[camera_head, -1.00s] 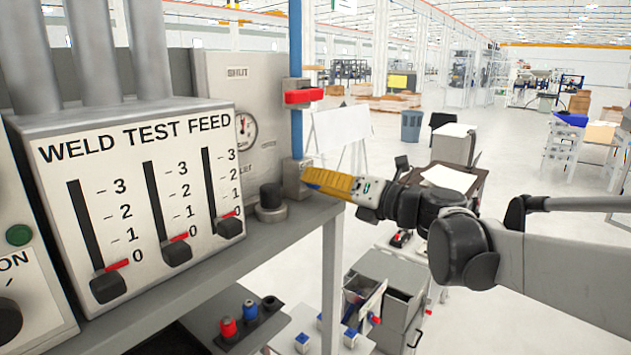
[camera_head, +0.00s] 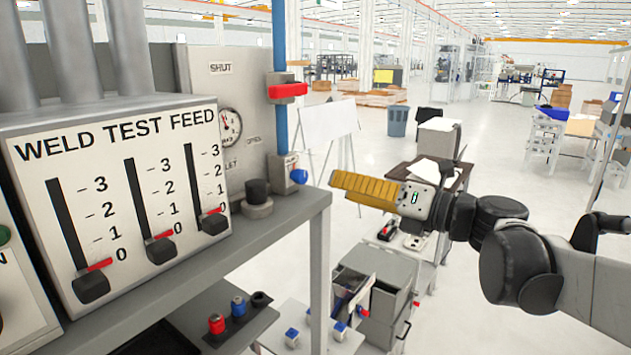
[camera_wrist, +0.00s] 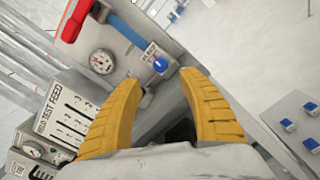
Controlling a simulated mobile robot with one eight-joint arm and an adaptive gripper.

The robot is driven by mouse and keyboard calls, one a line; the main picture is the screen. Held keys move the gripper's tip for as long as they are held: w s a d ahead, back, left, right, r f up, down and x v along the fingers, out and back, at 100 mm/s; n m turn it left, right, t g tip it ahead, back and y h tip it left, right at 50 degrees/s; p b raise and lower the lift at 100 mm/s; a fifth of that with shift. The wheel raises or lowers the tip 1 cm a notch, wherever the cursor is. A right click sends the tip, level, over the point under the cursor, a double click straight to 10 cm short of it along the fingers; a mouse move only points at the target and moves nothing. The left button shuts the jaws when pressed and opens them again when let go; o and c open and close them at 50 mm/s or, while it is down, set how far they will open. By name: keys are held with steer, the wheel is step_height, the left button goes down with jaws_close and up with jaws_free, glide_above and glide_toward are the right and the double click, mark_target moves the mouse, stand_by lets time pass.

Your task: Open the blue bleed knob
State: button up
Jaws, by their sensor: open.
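The blue bleed knob (camera_head: 299,176) sticks out from a small grey block at the foot of the blue pipe (camera_head: 280,125). In the wrist view the blue knob (camera_wrist: 160,65) shows ahead of and between my yellow fingertips, apart from both. My gripper (camera_head: 335,187) is open and empty, a short way to the right of the knob in the head view. Its yellow fingers (camera_wrist: 162,88) are spread wide in the wrist view. A label sits beside the knob, too small to read in full.
A red lever (camera_head: 288,90) sits higher on the blue pipe. A black knob (camera_head: 257,192) stands left of the bleed knob. The WELD TEST FEED box (camera_head: 130,190) with sliders is on the grey shelf (camera_head: 285,215). Free space lies right of the shelf post.

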mark_target(305, 175)
steer(key=shift+s+d, duration=0.4)
steer(key=shift+d, duration=0.1)
step_height(305, 175, up, 4)
steer(key=w+a+n+g+h+p, duration=0.2)
steer(key=n+g+h+p, duration=0.1)
steer(key=n, duration=0.4)
steer(key=x, duration=0.3)
steer(key=p+x, duration=0.1)
steer(key=x, duration=0.2)
steer(key=p+x, duration=0.1)
steer(key=x, duration=0.3)
steer(key=shift+s+d+f, duration=0.1)
steer(key=shift+f, duration=0.15)
jaws_close()
